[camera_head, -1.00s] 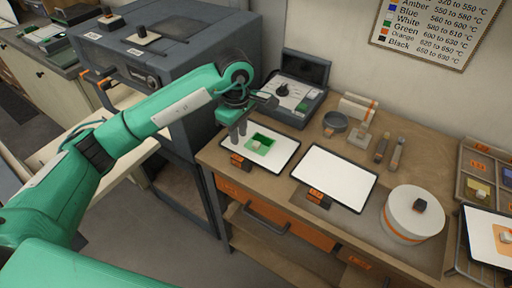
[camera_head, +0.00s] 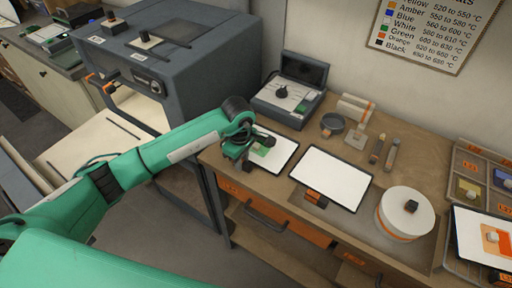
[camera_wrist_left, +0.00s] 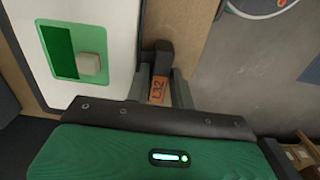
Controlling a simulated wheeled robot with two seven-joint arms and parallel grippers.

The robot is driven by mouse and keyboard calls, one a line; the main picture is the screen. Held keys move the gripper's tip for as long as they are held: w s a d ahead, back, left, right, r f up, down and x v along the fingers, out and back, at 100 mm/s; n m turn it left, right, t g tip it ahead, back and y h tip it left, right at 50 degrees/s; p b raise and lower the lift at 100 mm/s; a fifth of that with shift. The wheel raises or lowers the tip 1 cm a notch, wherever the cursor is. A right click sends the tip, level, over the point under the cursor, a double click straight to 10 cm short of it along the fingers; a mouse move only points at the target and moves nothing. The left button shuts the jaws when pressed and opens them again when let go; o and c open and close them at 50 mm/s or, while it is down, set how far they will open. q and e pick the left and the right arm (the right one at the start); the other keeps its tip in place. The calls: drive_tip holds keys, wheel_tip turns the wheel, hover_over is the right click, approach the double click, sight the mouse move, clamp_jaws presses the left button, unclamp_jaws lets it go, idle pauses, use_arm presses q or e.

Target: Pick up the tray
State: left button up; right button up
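A white tray (camera_head: 284,152) with a dark rim and a green patch lies at the left end of the wooden workbench. In the left wrist view the tray (camera_wrist_left: 107,25) shows its green rectangle and a pale block on it. A dark handle with an orange label (camera_wrist_left: 158,88) stands out at its edge. My left gripper (camera_head: 241,162) is down at this handle and hides much of the tray's near left side in the head view. In the wrist view its fingers (camera_wrist_left: 162,80) are on either side of the handle, seemingly with a small gap. My right gripper is not in view.
A blank white panel (camera_head: 330,178) lies just right of the tray. Beyond it stand a round white turntable (camera_head: 405,213) and a rack (camera_head: 463,190) with an orange-patched panel. A control box (camera_head: 287,93) stands behind the tray. A dark kiln (camera_head: 165,70) is at the left.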

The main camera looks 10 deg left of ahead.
use_arm(q)
clamp_jaws()
drive_tip(key=shift+w, duration=0.1)
drive_tip(key=shift+r, duration=0.45)
wheel_tip(320, 180, up, 22)
drive_tip(key=b, duration=0.3)
drive_tip(key=shift+b, duration=0.4)
drive_tip(key=shift+r, duration=0.15)
